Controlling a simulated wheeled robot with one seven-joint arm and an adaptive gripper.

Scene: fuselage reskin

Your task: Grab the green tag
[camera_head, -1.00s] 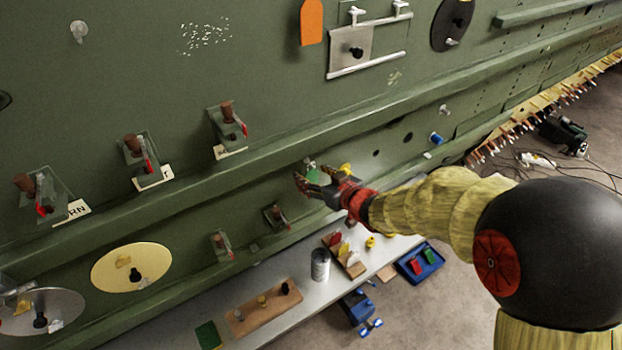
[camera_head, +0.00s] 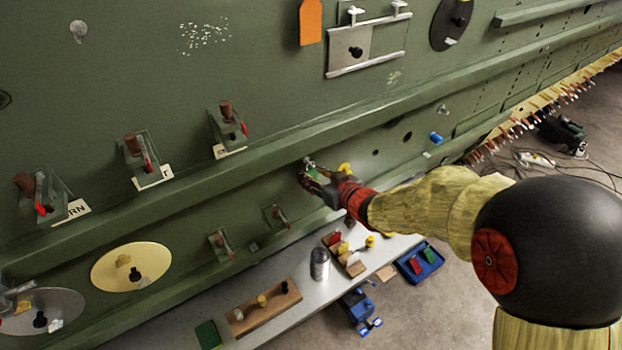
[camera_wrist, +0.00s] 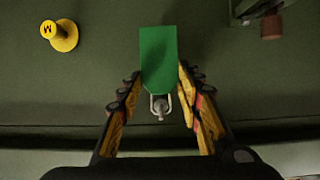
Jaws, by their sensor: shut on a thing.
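The green tag (camera_wrist: 158,58) hangs at the green fuselage panel, in the middle of the wrist view. A small metal clip or hook (camera_wrist: 160,105) shows at its near end. My gripper (camera_wrist: 160,82) has a finger on each side of the tag's near end, and is shut on it. In the head view, my gripper (camera_head: 312,178) is at the panel below the long rib, and a small part of the green tag (camera_head: 317,184) shows between its fingers. The rest of the tag is hidden there by the fingers.
A yellow knob marked M (camera_wrist: 60,35) is on the panel left of the tag. A bracket with a brown cylinder (camera_wrist: 271,26) is at upper right.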

